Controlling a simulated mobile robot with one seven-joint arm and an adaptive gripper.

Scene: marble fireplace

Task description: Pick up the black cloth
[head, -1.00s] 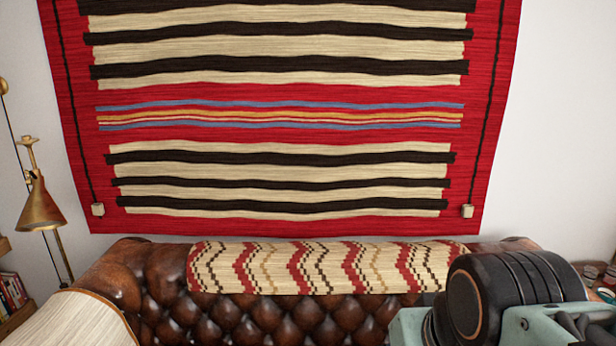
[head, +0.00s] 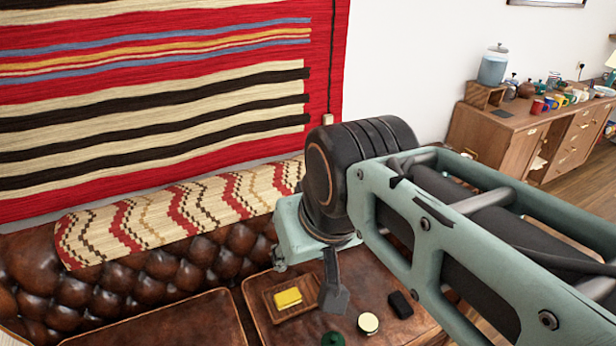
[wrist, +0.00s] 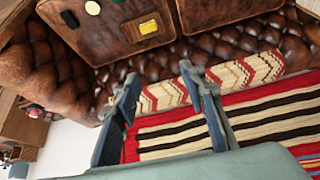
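A small black item (head: 401,304), which looks like the folded black cloth, lies on the brown leather seat in the head view, right of a round cream-topped tin (head: 368,323). It also shows at the upper left of the wrist view (wrist: 69,19). My gripper (head: 333,298) hangs above the sofa, left of the black item and apart from it. The wrist view shows its two fingers (wrist: 160,73) spread wide with nothing between them, so it is open and empty.
A wooden tray (head: 272,299) with a yellow item (head: 288,298) and a green object (head: 333,339) are on the seat nearby. The sofa's tufted backrest (head: 150,275) carries a patterned throw (head: 170,215). A wooden sideboard (head: 500,130) with several mugs stands at the right.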

